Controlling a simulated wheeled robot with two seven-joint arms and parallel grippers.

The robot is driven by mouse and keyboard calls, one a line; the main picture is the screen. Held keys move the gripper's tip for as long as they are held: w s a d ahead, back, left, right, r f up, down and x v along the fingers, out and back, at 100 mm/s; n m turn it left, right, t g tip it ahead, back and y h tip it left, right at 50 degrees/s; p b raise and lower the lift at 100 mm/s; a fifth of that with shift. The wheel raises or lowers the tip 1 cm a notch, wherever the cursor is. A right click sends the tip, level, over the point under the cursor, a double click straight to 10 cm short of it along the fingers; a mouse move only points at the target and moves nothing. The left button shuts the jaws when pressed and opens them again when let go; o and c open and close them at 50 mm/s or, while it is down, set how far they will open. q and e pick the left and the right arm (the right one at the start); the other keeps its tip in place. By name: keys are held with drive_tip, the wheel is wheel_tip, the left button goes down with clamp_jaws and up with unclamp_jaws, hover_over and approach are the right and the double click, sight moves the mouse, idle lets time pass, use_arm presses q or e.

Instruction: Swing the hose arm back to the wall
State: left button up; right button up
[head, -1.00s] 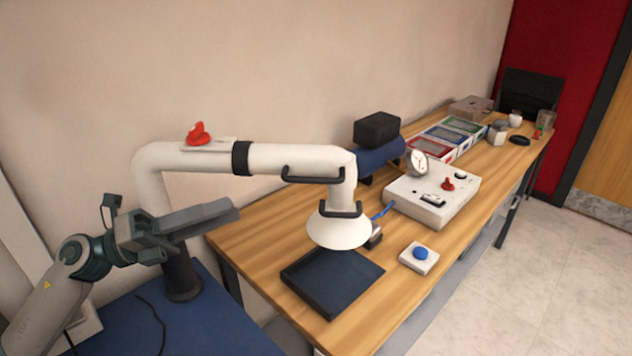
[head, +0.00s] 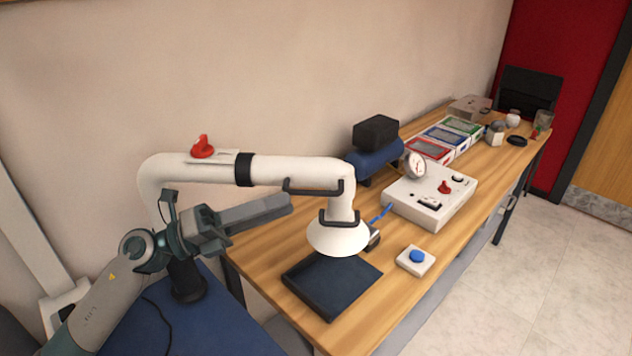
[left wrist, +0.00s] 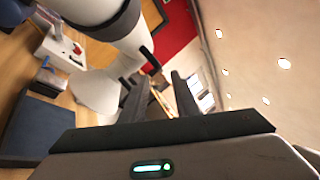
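The white hose arm (head: 295,171) reaches out over the table and ends in a white cone hood (head: 338,238). Black handles sit on its tube (head: 315,188) and just above the hood (head: 340,217). A red knob (head: 203,147) is on top of the tube. My left gripper (head: 284,204) is just below the tube, pointing right towards the handles. In the left wrist view its two fingers (left wrist: 160,100) stand apart with nothing between them, and the hood (left wrist: 97,92) is left of them. My right gripper is out of view.
The beige wall (head: 270,80) runs behind the hose arm. A dark tray (head: 333,285) lies under the hood on the wooden table (head: 385,300). A blue-button box (head: 416,260), a white control box (head: 430,195) and a blue tank (head: 375,160) stand nearby.

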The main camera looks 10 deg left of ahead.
sight(316, 193)
use_arm(q)
drive_tip(key=p+x, duration=0.3)
drive_tip(key=x, duration=0.3)
drive_tip(key=shift+w+d+r, duration=0.2)
drive_tip(key=shift+d+r, duration=0.05)
drive_tip(key=shift+d, duration=0.1)
drive_tip(key=shift+w+d, duration=0.25)
drive_tip(key=shift+d, duration=0.25)
clamp_jaws()
